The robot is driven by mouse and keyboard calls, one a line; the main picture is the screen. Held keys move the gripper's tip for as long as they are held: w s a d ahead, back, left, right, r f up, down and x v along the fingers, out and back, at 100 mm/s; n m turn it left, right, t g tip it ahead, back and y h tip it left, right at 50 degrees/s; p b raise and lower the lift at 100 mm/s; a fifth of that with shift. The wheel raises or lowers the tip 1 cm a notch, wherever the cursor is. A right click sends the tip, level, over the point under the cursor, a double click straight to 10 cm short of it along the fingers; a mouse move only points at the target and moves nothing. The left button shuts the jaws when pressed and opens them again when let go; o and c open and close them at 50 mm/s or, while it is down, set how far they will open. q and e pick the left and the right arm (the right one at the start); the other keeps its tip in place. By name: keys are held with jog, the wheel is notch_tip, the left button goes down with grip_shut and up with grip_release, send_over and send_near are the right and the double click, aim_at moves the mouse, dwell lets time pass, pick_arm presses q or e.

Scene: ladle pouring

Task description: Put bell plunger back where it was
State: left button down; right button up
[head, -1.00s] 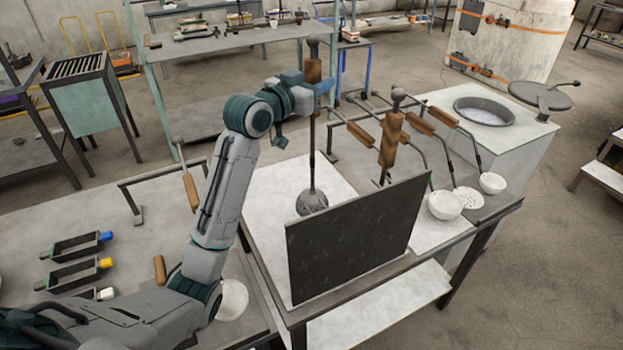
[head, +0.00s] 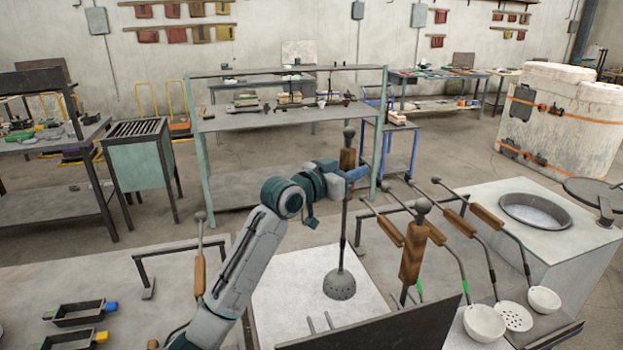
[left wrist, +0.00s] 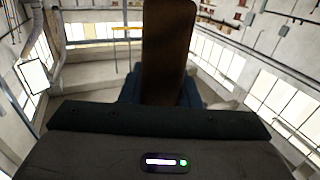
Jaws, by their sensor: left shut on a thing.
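The bell plunger stands upright in my left gripper (head: 347,174), which is shut around its brown wooden handle (head: 347,152). A thin dark rod runs down to the perforated dark bell (head: 340,284) over a white board (head: 285,285). I cannot tell whether the bell touches the board. In the left wrist view the handle (left wrist: 168,45) rises between the fingers. A dark rail (head: 393,215) with several wooden-handled tools stands right of the plunger. My right gripper is not in view.
A dark upright panel (head: 385,330) stands in front of the board, beside two short prongs (head: 320,322). White ladle bowls (head: 484,322) and a perforated skimmer (head: 515,316) hang at right. Another rail (head: 180,252) stands at left. A round vat (head: 534,212) is beyond.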

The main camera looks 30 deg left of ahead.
pick_arm(q)
jog(key=a+f+p, duration=0.4)
jog(key=a, duration=0.7)
jog(key=shift+f, duration=0.2)
jog(key=c, duration=1.1)
grip_release()
jog(key=shift+f, duration=0.1)
